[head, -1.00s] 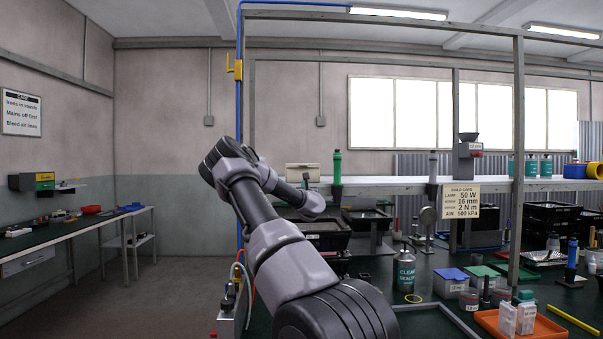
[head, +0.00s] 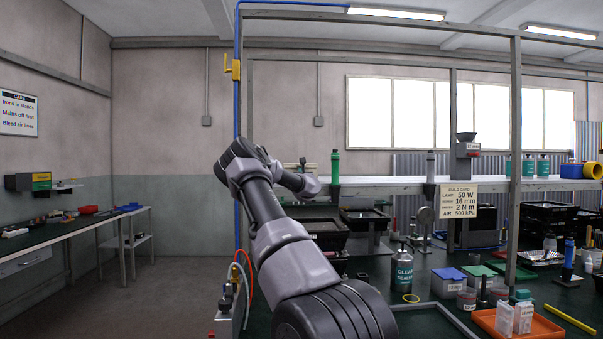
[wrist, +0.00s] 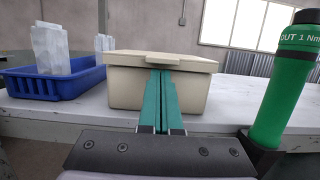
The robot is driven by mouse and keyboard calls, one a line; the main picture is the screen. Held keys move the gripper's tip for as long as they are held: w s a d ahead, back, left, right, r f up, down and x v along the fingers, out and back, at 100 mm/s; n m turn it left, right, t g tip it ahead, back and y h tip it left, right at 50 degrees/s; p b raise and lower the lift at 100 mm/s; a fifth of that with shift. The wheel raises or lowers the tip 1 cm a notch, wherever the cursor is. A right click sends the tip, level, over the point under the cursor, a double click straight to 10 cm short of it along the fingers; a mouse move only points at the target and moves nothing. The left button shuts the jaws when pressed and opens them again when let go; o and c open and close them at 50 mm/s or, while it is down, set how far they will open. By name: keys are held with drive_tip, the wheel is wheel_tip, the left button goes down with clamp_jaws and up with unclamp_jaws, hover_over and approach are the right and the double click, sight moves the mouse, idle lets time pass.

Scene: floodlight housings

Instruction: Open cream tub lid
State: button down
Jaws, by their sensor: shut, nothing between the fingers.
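The cream tub (wrist: 125,88) stands on the shelf in the wrist view. Its cream lid (wrist: 160,60) lies on top and looks closed, with a small tab at the middle of its front edge. My gripper (wrist: 164,72) is shut and empty, its green fingers pointing at the tub's front just below the lid's edge. The fingertips overlap the front of the lid rim in the picture; I cannot tell whether they touch it. In the head view my arm hides most of the tub, and my gripper cannot be made out.
A green driver (wrist: 287,80) stands in a dark holder right of the tub. A blue basket (wrist: 55,82) with clear packets is to its left. The grey shelf (head: 390,182) runs above a bench holding a sealer bottle (head: 402,269) and an orange tray (head: 545,328).

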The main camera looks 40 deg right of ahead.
drive_tip(key=shift+r, duration=0.1)
drive_tip(key=shift+r+y, duration=0.3)
drive_tip(key=shift+r, duration=0.05)
